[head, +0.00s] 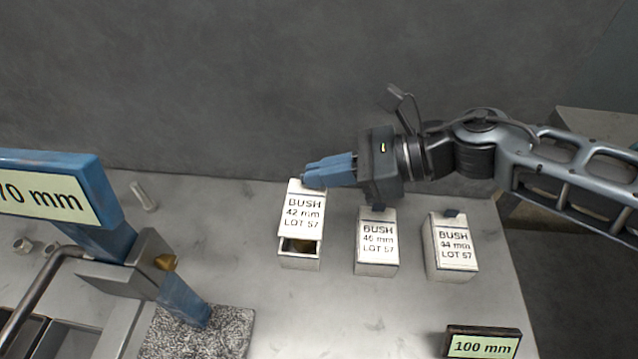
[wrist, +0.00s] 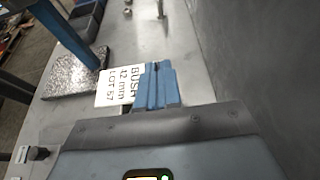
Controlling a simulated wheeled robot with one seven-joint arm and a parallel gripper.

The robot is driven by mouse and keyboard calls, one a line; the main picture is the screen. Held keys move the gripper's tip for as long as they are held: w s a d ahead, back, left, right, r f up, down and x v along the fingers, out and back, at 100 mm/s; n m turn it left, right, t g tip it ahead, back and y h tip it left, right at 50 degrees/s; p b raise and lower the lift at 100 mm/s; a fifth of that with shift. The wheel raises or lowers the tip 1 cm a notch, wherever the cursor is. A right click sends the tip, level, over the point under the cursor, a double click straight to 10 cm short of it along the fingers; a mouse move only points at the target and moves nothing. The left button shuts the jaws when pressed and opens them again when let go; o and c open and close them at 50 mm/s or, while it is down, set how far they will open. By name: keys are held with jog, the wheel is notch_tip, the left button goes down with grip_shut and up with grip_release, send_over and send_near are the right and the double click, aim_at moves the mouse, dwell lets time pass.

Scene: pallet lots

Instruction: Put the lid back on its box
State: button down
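A white lid (head: 302,214) labelled "BUSH 42 mm LOT 57" is at the far edge of the row of boxes; it also shows in the wrist view (wrist: 118,85). My gripper (head: 309,178) has its blue fingers close together at the lid's far end, shut on it; the grip point itself is hidden. The lid covers the far part in the head view. I cannot tell whether lid and box touch. In the wrist view the fingers (wrist: 155,72) hide the lid's edge.
Two lidded boxes, "46 mm" (head: 377,246) and apparently "44 mm" (head: 451,248), stand to the right. A "100 mm" block (head: 482,343) is at the front right. A blue-framed fixture (head: 135,262) and speckled pad (head: 200,335) are left. A grey wall rises behind.

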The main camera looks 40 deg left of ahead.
aim_at(321, 188)
jog(key=shift+a+f, duration=0.4)
jog(key=shift+a, duration=0.1)
notch_tip(321, 188, down, 4)
jog(key=shift+s+r+p, duration=0.1)
jog(key=shift+p, duration=0.25)
jog(key=shift+f+b, duration=0.5)
jog(key=shift+b, duration=0.1)
jog(key=c, duration=1.3)
grip_release()
jog(key=shift+r+p, duration=0.45)
jog(key=shift+p, duration=0.05)
jog(key=shift+d+r, duration=0.15)
jog(key=shift+r, duration=0.1)
jog(key=b+v, duration=0.2)
jog(key=v, duration=0.9)
jog(key=shift+w+d, duration=0.25)
